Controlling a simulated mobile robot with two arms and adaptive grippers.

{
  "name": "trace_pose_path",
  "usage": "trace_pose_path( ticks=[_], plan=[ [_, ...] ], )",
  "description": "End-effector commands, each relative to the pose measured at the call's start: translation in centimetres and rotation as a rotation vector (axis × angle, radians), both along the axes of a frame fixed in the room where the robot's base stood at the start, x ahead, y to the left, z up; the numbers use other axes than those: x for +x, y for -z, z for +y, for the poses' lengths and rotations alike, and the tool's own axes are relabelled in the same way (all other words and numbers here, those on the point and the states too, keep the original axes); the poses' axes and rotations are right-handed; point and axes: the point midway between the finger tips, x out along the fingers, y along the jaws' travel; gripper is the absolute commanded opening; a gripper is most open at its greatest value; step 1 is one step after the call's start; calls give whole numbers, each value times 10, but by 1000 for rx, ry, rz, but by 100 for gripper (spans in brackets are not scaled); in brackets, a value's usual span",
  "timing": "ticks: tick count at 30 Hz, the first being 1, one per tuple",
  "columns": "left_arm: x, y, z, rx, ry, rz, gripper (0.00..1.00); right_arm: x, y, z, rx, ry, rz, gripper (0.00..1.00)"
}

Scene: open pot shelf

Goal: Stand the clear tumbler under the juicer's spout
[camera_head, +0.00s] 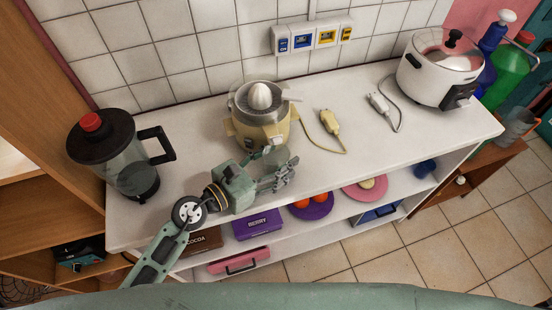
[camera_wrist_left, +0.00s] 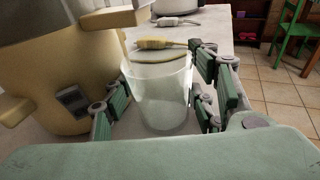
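The clear tumbler (camera_wrist_left: 158,100) is upright between the fingers of my left gripper (camera_head: 277,172) in the left wrist view. The fingers close in on both its sides and appear to touch it. In the head view the tumbler (camera_head: 275,157) shows faintly, partly hidden by the fingers. The cream-yellow juicer (camera_head: 262,133) stands on the counter just behind the gripper. Its body (camera_wrist_left: 70,75) fills the left of the wrist view, close beside the tumbler. I cannot tell whether the tumbler's base touches the counter. My right gripper is not in view.
A blender-like jug (camera_head: 125,160) with a red knob stands at the left of the white counter (camera_head: 340,175). A yellow plug (camera_head: 329,121) and cord lie right of the juicer. A rice cooker (camera_head: 440,70) stands far right. Boxes and plates fill the shelf below.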

Motion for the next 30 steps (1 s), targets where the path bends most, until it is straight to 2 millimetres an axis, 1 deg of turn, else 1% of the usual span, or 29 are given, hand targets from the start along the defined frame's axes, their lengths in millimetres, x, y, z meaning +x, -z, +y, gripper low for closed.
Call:
trace_pose_path(
  ticks=[1,2,11,14,17,24,30],
  plan=[
    [1,0,1,0,-2,0,62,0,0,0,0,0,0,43],
    [1,0,1,0,-2,0,64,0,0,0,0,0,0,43],
    [1,1,1,1,-3,0,65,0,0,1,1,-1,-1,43],
    [-2,1,4,2,-3,0,65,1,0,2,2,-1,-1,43],
    [-9,-1,13,3,-4,1,65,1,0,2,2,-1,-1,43],
    [-43,-8,49,5,0,4,65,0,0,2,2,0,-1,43],
    [-66,-13,77,1,-2,5,65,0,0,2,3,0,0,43]
  ],
)
